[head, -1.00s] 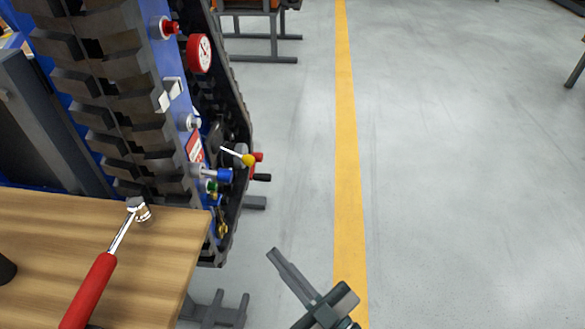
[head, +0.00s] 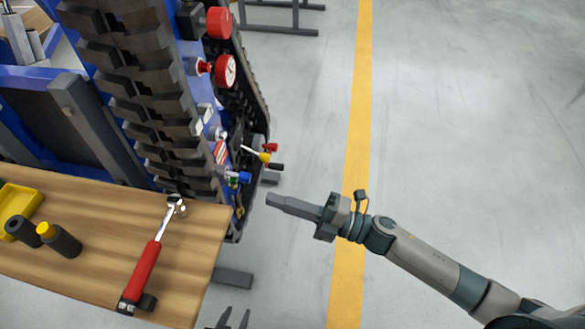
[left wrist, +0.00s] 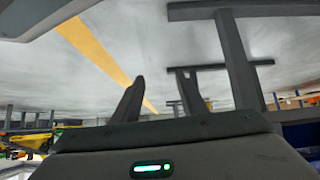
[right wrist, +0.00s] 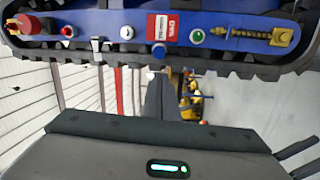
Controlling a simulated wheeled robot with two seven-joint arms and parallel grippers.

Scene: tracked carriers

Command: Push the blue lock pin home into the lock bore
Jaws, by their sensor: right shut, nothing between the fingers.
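The blue lock pin (head: 243,177) shows in the head view as a blue knob on a silver shaft, sticking out of the blue side plate (head: 206,100) of the tracked carrier. How deep it sits is too small to tell, and its bore is hidden. My right gripper (head: 270,199) is shut and empty, its tips just right of and below the knob, apart from it in the picture. In the right wrist view the shut fingers (right wrist: 161,82) point at the plate below a red label (right wrist: 162,28). My left gripper (head: 233,318) is open and empty, low beside the bench; its spread fingers show in the left wrist view (left wrist: 182,85).
A wooden bench (head: 95,205) at left holds a red-handled wrench (head: 143,270), dark bottles and a yellow tray (head: 20,205). A yellow-knobbed lever (head: 264,157), a green button (right wrist: 220,32) and a gold spring tensioner (right wrist: 280,37) are near the pin. The floor at right is clear.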

